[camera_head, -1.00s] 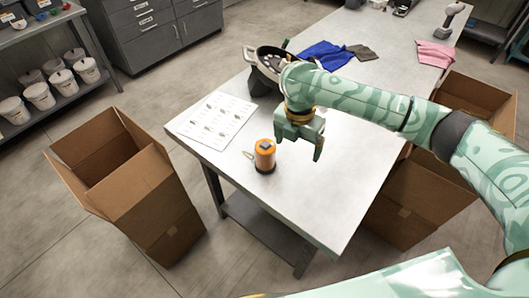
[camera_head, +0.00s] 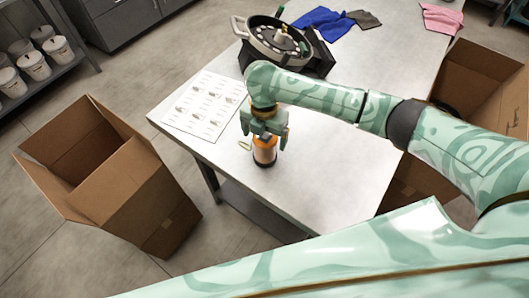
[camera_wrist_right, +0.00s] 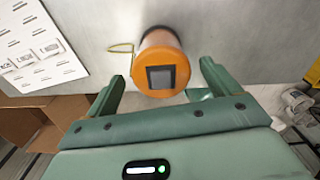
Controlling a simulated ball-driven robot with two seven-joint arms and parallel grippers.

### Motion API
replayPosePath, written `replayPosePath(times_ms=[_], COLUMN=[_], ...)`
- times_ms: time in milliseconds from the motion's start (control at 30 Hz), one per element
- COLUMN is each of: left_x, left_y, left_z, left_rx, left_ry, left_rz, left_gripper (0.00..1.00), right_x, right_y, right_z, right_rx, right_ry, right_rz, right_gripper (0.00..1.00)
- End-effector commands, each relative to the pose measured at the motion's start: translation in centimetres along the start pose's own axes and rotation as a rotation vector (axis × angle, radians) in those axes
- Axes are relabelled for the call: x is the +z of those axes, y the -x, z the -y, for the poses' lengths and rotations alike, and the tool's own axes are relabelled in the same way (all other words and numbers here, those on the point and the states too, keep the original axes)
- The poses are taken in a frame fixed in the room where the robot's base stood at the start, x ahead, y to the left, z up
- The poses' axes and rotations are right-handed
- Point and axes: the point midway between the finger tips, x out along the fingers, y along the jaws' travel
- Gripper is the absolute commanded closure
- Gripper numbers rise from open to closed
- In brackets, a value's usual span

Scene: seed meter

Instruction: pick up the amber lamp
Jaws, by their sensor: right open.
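The amber lamp (camera_head: 264,151) stands upright near the front left of the metal table. It is a short orange cylinder with a dark base and a wire loop at its left side. In the right wrist view the lamp (camera_wrist_right: 160,66) shows its top, with a dark square in it. My right gripper (camera_head: 267,138) is open above the lamp in the head view and partly hides it. In the right wrist view the two fingers (camera_wrist_right: 160,85) are apart, one on each side of the lamp's near end, with gaps on both sides. My left gripper is out of view.
A printed sheet (camera_head: 205,106) lies left of the lamp. A round seed meter (camera_head: 275,38) stands farther back, with blue (camera_head: 322,22) and pink (camera_head: 441,18) cloths beyond. An open cardboard box (camera_head: 100,180) stands left of the table (camera_head: 325,165), another (camera_head: 480,85) at right.

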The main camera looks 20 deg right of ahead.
Motion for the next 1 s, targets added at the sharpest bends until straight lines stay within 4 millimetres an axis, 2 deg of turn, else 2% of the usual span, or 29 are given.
replayPosePath(times_ms=[33, 133, 400, 633, 667, 800, 833, 1000], left_x=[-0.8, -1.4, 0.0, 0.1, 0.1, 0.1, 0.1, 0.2], left_y=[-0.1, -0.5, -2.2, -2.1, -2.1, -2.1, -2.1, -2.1], left_z=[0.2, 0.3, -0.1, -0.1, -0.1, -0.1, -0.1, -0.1], left_rx=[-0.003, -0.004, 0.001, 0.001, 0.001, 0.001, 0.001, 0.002], left_ry=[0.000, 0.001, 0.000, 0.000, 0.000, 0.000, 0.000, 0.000], left_rz=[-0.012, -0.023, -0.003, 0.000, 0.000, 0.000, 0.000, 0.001], left_gripper=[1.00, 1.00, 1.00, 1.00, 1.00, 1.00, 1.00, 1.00], right_x=[0.0, 0.0, 0.5, 0.5, 0.5, 0.5, 0.5, 0.5], right_y=[-0.3, -1.0, -5.2, -5.3, -5.3, -5.3, -5.3, -5.3], right_z=[0.0, 0.0, 0.0, 0.0, 0.0, 0.0, 0.0, 0.0], right_rx=[0.000, 0.001, 0.000, 0.001, 0.001, 0.001, 0.001, 0.002], right_ry=[0.000, -0.001, -0.001, 0.000, 0.000, 0.000, 0.000, 0.000], right_rz=[-0.001, -0.002, -0.002, 0.001, 0.001, 0.001, 0.001, 0.001], right_gripper=[0.12, 0.12, 0.12, 0.12, 0.17, 0.56, 0.59, 0.59])
